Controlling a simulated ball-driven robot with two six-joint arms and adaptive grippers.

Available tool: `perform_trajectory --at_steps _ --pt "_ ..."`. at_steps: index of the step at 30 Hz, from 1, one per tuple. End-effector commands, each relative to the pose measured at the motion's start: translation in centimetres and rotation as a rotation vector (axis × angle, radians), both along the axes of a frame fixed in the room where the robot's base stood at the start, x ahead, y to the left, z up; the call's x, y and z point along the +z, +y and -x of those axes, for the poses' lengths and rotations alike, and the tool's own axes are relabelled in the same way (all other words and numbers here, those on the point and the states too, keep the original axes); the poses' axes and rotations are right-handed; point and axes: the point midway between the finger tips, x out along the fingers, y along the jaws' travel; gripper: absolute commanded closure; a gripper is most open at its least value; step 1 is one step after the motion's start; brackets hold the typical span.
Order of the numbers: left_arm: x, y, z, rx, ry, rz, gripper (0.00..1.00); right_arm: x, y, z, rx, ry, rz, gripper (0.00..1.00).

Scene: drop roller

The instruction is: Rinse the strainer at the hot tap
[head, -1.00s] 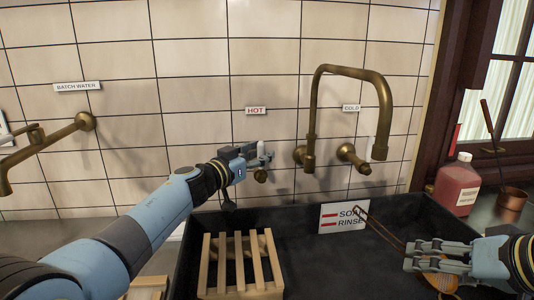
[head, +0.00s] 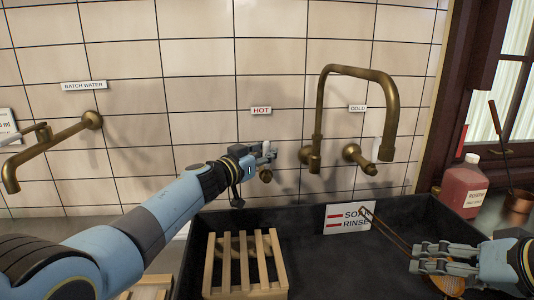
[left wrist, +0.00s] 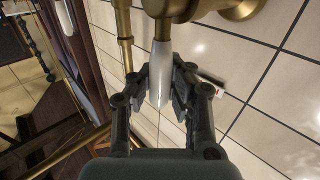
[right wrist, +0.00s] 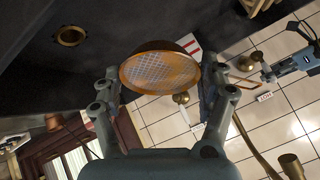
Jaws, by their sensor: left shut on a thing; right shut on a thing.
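The hot tap's white lever (left wrist: 161,70) stands between the fingers of my left gripper (left wrist: 160,92), which is shut on it. In the head view my left gripper (head: 268,153) is below the HOT label (head: 261,110), and its fingers partly hide the lever. The strainer (right wrist: 160,70) has a round mesh with an orange-brown rim. My right gripper (right wrist: 160,88) is shut on it, a finger on each side. In the head view my right gripper (head: 440,260) holds it at the sink's right side, right of the brass spout (head: 388,150). No water stream shows.
The dark sink (head: 300,235) holds a wooden rack (head: 245,290) at its left and a SOAK/RINSE sign (head: 347,218) at its back. The cold tap (head: 362,160) is right of the hot one. A red bottle (head: 462,188) stands right of the sink. The sink's middle is open.

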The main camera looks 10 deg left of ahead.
Motion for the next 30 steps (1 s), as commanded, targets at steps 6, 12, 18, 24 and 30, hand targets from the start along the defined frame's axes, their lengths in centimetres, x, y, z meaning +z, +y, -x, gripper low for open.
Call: perform_trajectory --at_steps 6,12,18,24,30 --pt "-0.1 0.0 0.0 0.0 0.002 -0.001 1.0 0.0 0.0 0.0 0.0 0.0 0.0 0.56" --pt "-0.2 0.0 0.1 -0.001 0.003 -0.001 1.0 0.0 0.0 0.0 0.0 0.0 0.0 0.56" --pt "-0.4 0.0 0.2 -0.002 0.004 0.001 1.0 0.0 0.0 0.0 0.0 0.0 0.0 0.56" --pt "-0.7 0.5 0.4 -0.005 -0.015 0.068 1.0 0.0 0.0 0.0 0.0 0.0 0.0 0.56" --pt "-1.0 1.3 0.7 -0.003 -0.054 0.186 1.0 0.0 0.0 0.0 0.0 0.0 0.0 0.56"
